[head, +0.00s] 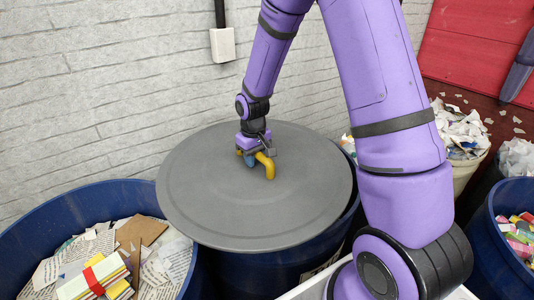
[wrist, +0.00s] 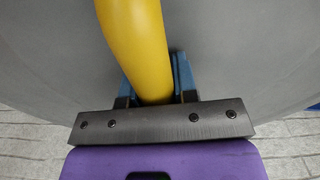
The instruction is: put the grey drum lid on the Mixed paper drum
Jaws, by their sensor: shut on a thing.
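The grey drum lid (head: 215,205) is a large round disc with a yellow handle (head: 267,166) at its middle. My gripper (head: 252,158) is shut on the yellow handle from above. In the wrist view the yellow handle (wrist: 137,45) passes between the blue fingers (wrist: 150,80), with the grey lid (wrist: 235,50) behind it. The lid lies over a dark blue drum (head: 270,272) and covers most of its mouth. A strip of the drum's rim shows at the right, so I cannot tell whether the lid is fully seated. The drum's label is mostly hidden.
An open blue drum (head: 22,250) with paper and cardboard stands at the left. Another blue drum (head: 490,255) with colourful items is at the right edge. A pale bin (head: 465,175) heaped with crumpled paper stands behind my arm. A brick wall (head: 90,90) is close behind the lid.

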